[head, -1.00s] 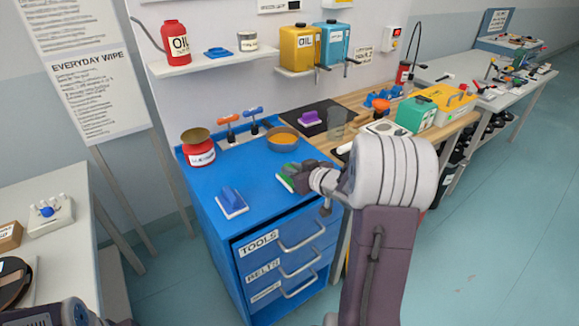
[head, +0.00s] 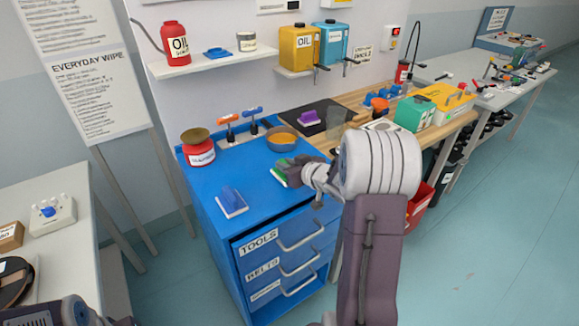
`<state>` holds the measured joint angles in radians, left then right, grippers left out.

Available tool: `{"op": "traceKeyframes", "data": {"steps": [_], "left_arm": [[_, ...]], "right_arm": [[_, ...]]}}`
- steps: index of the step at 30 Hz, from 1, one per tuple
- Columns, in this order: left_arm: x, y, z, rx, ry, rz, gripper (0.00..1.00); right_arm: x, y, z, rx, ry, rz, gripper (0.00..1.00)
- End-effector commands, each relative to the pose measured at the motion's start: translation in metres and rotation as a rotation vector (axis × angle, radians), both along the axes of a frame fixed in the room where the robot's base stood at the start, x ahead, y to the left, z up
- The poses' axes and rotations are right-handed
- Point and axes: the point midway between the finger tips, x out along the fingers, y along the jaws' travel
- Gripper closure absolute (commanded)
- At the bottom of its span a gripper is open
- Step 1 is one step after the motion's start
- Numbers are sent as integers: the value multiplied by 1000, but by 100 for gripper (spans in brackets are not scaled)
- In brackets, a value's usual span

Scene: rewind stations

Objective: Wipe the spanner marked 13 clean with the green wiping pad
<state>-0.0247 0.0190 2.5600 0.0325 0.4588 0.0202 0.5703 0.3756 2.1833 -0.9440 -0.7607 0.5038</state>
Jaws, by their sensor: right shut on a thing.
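My right gripper (head: 289,169) is shut on the green wiping pad (head: 279,176). It is over the right part of the blue cabinet top (head: 254,182); whether the pad touches the top I cannot tell. The gripper and forearm cover part of the pad and the cabinet's right edge. I cannot make out the spanner marked 13 in this view. Part of my left arm shows at the bottom left, but its gripper is out of view.
A blue pad (head: 231,201) lies near the cabinet's front edge. A purple pad (head: 308,117) lies on a black mat. A red bin (head: 420,204) shows beyond my right arm.

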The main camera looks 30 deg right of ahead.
Motion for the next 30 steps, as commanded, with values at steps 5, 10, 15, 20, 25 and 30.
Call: {"op": "traceKeyframes", "data": {"steps": [5,10,15,20,25,30], "left_arm": [[0,0,1,0,0,0,64],[0,0,3,0,0,0,64],[0,0,6,0,0,0,64],[0,0,6,0,0,0,64],[0,0,6,0,0,0,64],[0,0,6,0,0,0,64]], "right_arm": [[3,1,-1,1,4,0,100],[-5,-1,0,0,5,-1,100],[-16,-2,2,1,3,-3,100],[-18,-2,2,0,2,-1,100],[-26,-3,1,0,2,-2,100],[-37,-4,-1,0,2,-1,100]]}}
